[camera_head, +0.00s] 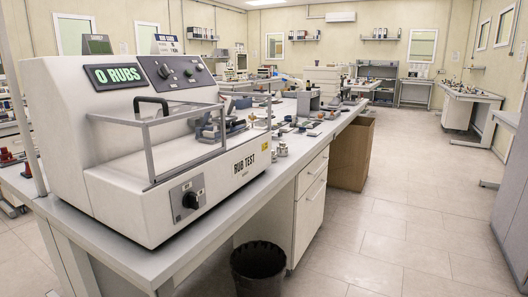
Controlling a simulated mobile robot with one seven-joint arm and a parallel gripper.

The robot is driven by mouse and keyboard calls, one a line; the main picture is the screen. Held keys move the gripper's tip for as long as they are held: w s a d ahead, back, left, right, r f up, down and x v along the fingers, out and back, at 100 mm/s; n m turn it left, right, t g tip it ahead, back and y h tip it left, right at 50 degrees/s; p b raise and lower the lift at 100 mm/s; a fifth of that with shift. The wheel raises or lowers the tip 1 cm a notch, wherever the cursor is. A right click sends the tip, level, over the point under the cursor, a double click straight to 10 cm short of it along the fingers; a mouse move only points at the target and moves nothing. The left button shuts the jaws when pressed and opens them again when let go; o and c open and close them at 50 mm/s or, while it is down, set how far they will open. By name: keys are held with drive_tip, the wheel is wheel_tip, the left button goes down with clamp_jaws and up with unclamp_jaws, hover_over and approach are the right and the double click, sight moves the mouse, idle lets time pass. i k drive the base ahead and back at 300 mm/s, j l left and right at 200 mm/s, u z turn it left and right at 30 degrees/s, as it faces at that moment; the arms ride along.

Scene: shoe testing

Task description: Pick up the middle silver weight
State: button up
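Several small silver weights (282,149) stand close together on the long workbench (225,208), just right of the rub test machine (130,140). They are small in the picture, and I cannot clearly tell which one is the middle one. The machine's right end partly borders them. My gripper is not in this view, so its distance to the weights does not show.
The machine has a clear guard and a black knob (191,200). Small dark items (306,125) lie farther along the bench. A black bin (258,270) and a brown box (352,155) stand on the floor. The tiled floor (400,215) to the right is clear.

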sight(282, 148)
drive_tip(key=i+l+u, duration=0.15)
drive_tip(key=u, duration=0.25)
drive_tip(key=i+l+u, duration=0.1)
drive_tip(key=l+u, duration=0.35)
drive_tip(key=i+l+u, duration=0.15)
drive_tip(key=l, duration=0.3)
drive_tip(key=l+u, duration=0.15)
drive_tip(key=l, duration=0.35)
drive_tip(key=i+l+u, duration=0.1)
drive_tip(key=l, duration=0.4)
drive_tip(key=l+u, duration=0.1)
drive_tip(key=l, duration=0.4)
drive_tip(key=i+l, duration=0.1)
drive_tip(key=l, duration=0.75)
drive_tip(key=i+l, duration=0.1)
drive_tip(key=l, duration=1.55)
drive_tip(key=i+u, duration=0.05)
drive_tip(key=i, duration=0.05)
